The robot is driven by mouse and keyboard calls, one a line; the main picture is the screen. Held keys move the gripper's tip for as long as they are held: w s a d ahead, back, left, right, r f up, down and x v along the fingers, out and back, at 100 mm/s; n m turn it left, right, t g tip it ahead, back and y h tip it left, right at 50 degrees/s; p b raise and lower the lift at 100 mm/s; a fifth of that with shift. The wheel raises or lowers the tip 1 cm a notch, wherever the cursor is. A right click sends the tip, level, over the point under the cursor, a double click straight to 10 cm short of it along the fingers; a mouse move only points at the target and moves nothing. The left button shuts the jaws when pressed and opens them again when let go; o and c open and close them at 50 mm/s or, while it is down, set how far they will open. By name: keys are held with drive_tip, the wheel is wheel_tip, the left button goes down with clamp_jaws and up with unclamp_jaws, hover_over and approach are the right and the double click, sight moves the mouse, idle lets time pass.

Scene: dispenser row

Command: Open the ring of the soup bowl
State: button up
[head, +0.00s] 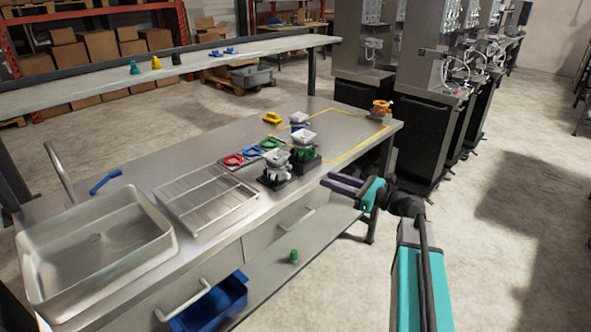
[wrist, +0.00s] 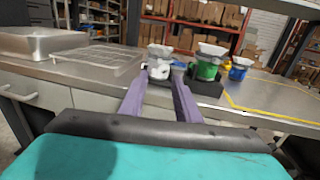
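Several units with white bowls on top stand on the steel table. The nearest has a white bowl (head: 276,156) over a whitish body on a black base; in the wrist view its bowl (wrist: 160,50) lies straight ahead. Beside it stands a green-bodied unit (head: 307,152) with a white bowl, also in the wrist view (wrist: 207,70). A blue-bodied unit (wrist: 240,68) is farther back. I cannot tell which is the soup bowl, or see its ring clearly. My gripper (head: 328,179) is open and empty, its purple fingers apart, in front of the table edge and short of the units.
Red, blue and green rings (head: 252,152) lie in a row left of the units. A wire rack (head: 205,195) and a sink basin (head: 95,250) are farther left. An orange item (head: 381,107) stands at the far right corner. A shelf (head: 180,72) runs behind.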

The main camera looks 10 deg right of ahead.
sight(291, 167)
drive_tip(key=shift+w+a, duration=0.1)
drive_tip(key=shift+a, duration=0.05)
drive_tip(key=p+x, duration=0.2)
drive_tip(key=x, duration=1.1)
drive_tip(key=shift+w+a+f+p, duration=0.15)
drive_tip(key=shift+w+a+p, duration=0.05)
drive_tip(key=shift+p, duration=0.1)
